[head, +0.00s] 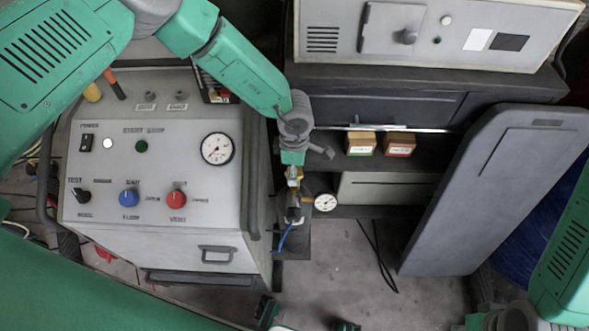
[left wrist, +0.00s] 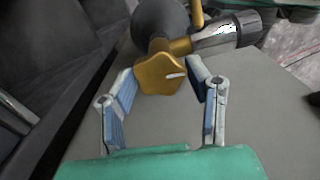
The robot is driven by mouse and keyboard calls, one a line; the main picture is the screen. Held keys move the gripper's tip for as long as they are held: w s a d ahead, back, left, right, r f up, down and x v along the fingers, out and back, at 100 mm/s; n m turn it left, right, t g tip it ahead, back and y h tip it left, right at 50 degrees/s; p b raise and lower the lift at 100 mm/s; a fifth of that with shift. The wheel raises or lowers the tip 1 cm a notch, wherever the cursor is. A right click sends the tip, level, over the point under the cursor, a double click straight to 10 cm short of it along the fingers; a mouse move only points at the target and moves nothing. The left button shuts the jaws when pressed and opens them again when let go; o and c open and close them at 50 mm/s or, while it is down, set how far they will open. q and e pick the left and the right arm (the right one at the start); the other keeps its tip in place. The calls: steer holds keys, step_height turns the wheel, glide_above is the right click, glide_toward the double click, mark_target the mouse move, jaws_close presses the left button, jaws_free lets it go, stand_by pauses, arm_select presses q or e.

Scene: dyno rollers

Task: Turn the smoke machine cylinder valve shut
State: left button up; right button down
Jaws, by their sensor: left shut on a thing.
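The cylinder valve has a brass, lobed knob (left wrist: 160,74) with a small pale mark, seen in the left wrist view. Behind it are a brass stem, a silver fitting (left wrist: 228,35) and a dark round body. My left gripper (left wrist: 163,88) is shut on the knob, one finger on each side. In the head view my left gripper (head: 293,166) comes down onto the brass valve (head: 294,201) beside the grey console. A small round gauge (head: 325,202) and a blue hose (head: 284,237) are at the valve.
A grey console (head: 225,250) with switches, knobs and a large gauge stands left of the valve. A dark shelf (head: 420,180) holding two small boxes is to the right. A grey panel (head: 480,200) leans at the right. Open floor (head: 350,285) lies in front.

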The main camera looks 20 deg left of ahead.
arm_select(q)
steer(key=shift+o, duration=0.2)
steer(key=m+b, duration=0.1)
steer(key=m, duration=0.2)
steer(key=shift+w, duration=0.15)
steer(key=m, duration=0.3)
steer(key=shift+m, duration=0.4)
steer(key=shift+c, duration=0.2)
steer(key=m+b, duration=0.1)
steer(key=m, duration=0.2)
steer(key=shift+d+r+m, duration=0.1)
steer(key=shift+m, duration=0.3)
steer(key=m, duration=1)
steer(key=shift+m+b, duration=0.35)
steer(key=shift+m, duration=0.05)
steer(key=m, duration=0.5)
steer(key=shift+w, duration=0.1)
steer(key=shift+m, duration=0.4)
